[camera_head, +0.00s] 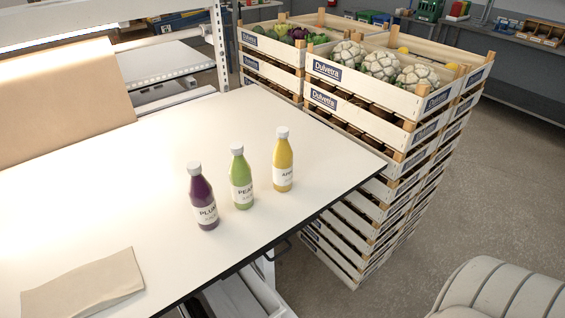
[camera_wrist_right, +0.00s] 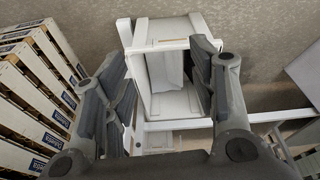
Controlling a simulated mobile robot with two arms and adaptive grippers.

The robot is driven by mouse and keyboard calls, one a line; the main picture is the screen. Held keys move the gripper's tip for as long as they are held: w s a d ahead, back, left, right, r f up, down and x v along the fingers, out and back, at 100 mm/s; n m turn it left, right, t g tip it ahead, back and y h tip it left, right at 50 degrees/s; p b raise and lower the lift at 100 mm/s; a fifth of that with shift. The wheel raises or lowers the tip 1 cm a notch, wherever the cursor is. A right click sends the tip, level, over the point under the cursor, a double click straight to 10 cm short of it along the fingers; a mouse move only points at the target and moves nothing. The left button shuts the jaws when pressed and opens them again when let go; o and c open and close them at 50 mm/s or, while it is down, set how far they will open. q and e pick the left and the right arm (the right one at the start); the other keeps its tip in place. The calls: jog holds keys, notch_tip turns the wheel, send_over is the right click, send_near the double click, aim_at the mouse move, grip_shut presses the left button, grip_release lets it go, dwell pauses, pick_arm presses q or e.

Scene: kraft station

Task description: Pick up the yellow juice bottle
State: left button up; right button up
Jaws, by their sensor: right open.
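The yellow juice bottle (camera_head: 284,162) stands upright on the white table (camera_head: 180,142) near its right edge, with a white cap and a white label. A green bottle (camera_head: 241,178) stands to its left and a purple bottle (camera_head: 203,198) further left, both upright. My right gripper (camera_wrist_right: 158,95) shows only in the right wrist view. Its two dark fingers are wide apart with nothing between them. No bottle shows in that view. My left gripper is not in view.
Stacked wooden crates (camera_head: 360,98) with cauliflowers stand close to the table's right edge. A folded brown paper (camera_head: 83,287) lies at the table's front left. Below my right gripper is a white bin (camera_wrist_right: 165,75) in a frame. The table is clear around the bottles.

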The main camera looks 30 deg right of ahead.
jog(key=w+d+r+m+t, duration=0.1)
jog(key=w+r, duration=0.1)
jog(key=r, duration=0.5)
jog(key=w+d+r+t, duration=0.1)
jog(key=w+r, duration=0.1)
jog(key=r, duration=0.6)
jog(key=m+t+h+p, duration=0.1)
jog(key=m+t+h, duration=0.45)
jog(key=t, duration=0.85)
send_near(284, 136)
jog(key=shift+n+h, duration=0.45)
jog(key=p+x, duration=0.2)
jog(key=x, duration=0.3)
jog(key=shift+w+d+f, duration=0.15)
jog(key=shift+w+d, duration=0.05)
jog(key=shift+d, duration=0.1)
jog(key=shift+w+d, duration=0.2)
jog(key=shift+w, duration=0.6)
jog(key=x, duration=0.1)
jog(key=p+x, duration=0.2)
jog(key=x, duration=0.1)
jog(key=shift+a+r, duration=0.3)
jog(key=shift+a, duration=0.05)
jog(key=shift+w+d+f+p, duration=0.1)
jog(key=shift+w+p, duration=0.2)
jog(key=shift+w, duration=0.1)
